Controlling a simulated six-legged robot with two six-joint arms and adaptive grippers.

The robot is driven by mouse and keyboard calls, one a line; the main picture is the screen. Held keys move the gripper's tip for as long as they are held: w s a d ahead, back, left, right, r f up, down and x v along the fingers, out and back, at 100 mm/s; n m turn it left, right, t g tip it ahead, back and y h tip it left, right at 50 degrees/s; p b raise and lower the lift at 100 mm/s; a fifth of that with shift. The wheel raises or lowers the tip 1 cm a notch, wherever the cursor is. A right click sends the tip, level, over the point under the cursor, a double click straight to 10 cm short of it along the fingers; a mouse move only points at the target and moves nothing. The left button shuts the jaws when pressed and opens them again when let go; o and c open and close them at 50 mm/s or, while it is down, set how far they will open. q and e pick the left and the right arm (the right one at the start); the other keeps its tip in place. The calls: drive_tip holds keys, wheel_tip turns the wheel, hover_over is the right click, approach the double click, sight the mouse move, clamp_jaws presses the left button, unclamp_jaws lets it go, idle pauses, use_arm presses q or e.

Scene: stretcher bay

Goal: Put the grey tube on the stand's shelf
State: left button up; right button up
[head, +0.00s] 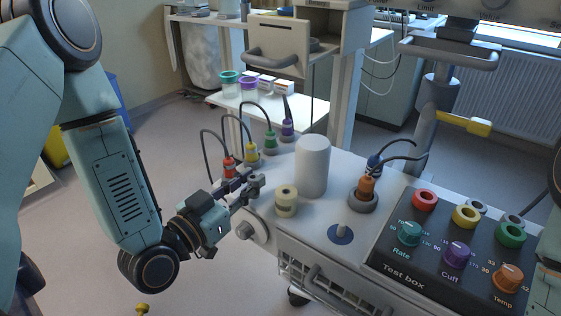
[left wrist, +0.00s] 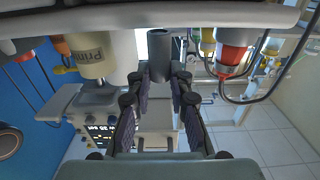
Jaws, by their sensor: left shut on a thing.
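The grey tube (left wrist: 160,58) is a short dark cylinder in the left wrist view, upright in the picture between my left fingertips. My left gripper (left wrist: 158,88) is shut on it. The tube is small there and partly hidden by the fingers. I cannot tell whether it touches the cart. A white shelf (head: 226,102) on the stand behind holds green and purple cups and small boxes. My right gripper is not in view.
Red, yellow, green and purple cabled plugs (head: 251,152) line the cart's back left edge, near my left gripper. A white cylinder (head: 313,166) and an orange plug (head: 366,190) stand on the cart. The test box (head: 400,268) fills its right side. The shelf's front part looks clear.

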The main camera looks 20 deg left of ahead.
use_arm(q)
drive_tip(key=w, duration=0.4)
drive_tip(key=shift+w+d+f+b, duration=0.1)
drive_tip(key=shift+w+f+b, duration=0.05)
drive_tip(key=shift+f+b, duration=0.15)
drive_tip(key=shift+w+d+r, duration=0.25)
drive_tip(key=shift+w+d, duration=0.6)
drive_tip(key=shift+w, duration=0.1)
drive_tip(key=w, duration=0.3)
drive_tip(key=shift+w+d+f+b, duration=0.15)
drive_tip(key=shift+w+d+b, duration=0.05)
drive_tip(key=shift+w+b, duration=0.1)
drive_tip(key=shift+w+d+f, duration=0.1)
drive_tip(key=shift+d, duration=0.25)
drive_tip(key=shift+a, duration=0.25)
drive_tip(key=shift+f, duration=0.15)
drive_tip(key=o, duration=0.7)
drive_tip(key=shift+d, duration=0.2)
drive_tip(key=shift+o, duration=0.3)
drive_tip(key=shift+a, duration=0.1)
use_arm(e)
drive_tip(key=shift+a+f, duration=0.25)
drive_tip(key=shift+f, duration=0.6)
